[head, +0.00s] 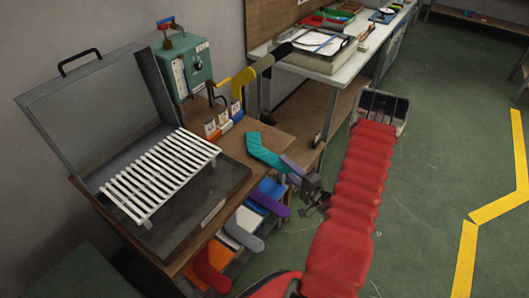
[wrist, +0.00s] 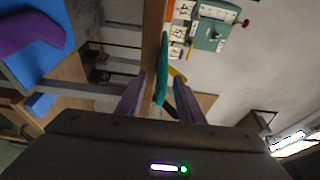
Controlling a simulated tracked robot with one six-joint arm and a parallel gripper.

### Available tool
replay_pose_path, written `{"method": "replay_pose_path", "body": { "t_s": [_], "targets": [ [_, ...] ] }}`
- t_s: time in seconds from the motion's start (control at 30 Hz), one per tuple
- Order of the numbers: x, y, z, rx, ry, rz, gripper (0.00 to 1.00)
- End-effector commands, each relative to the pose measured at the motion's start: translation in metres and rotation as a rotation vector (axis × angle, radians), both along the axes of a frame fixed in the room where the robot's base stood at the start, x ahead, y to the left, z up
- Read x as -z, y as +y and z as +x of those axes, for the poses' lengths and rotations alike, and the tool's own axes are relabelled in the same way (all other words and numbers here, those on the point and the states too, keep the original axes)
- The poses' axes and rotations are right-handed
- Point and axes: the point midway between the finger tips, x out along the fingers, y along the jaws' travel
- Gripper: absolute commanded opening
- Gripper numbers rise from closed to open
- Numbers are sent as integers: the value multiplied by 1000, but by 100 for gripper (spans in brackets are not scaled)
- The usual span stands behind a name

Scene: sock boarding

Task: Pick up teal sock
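The teal sock (head: 266,151) lies at the right end of the wooden table (head: 285,122), its near end toward my gripper. My gripper (head: 286,161) is at the table's right edge, at the near end of the sock. In the wrist view, the two purple fingers of my gripper (wrist: 159,76) stand apart. The teal sock (wrist: 161,88) shows edge-on in the gap between them, with space visible on both sides. Whether it reaches fully between the fingertips is hard to tell.
An open grey case (head: 225,195) with a white slatted rack (head: 160,175) fills the table's left. A teal machine (head: 188,70), number cards and yellow and black sock forms (head: 243,78) stand behind. Purple (head: 272,204), grey (head: 243,236) and red (head: 210,272) socks stick out below the tabletop.

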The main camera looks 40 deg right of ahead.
Motion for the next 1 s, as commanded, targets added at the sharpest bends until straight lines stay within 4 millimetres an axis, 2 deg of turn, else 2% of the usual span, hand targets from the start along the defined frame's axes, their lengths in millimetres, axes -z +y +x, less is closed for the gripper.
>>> {"method": "replay_pose_path", "body": {
  "t_s": [0.47,0.93,1.0],
  "targets": [
    [0,0,0,0,0,0,33],
    [0,0,0,0,0,0,0],
    [0,0,0,0,0,0,0]
  ]
}}
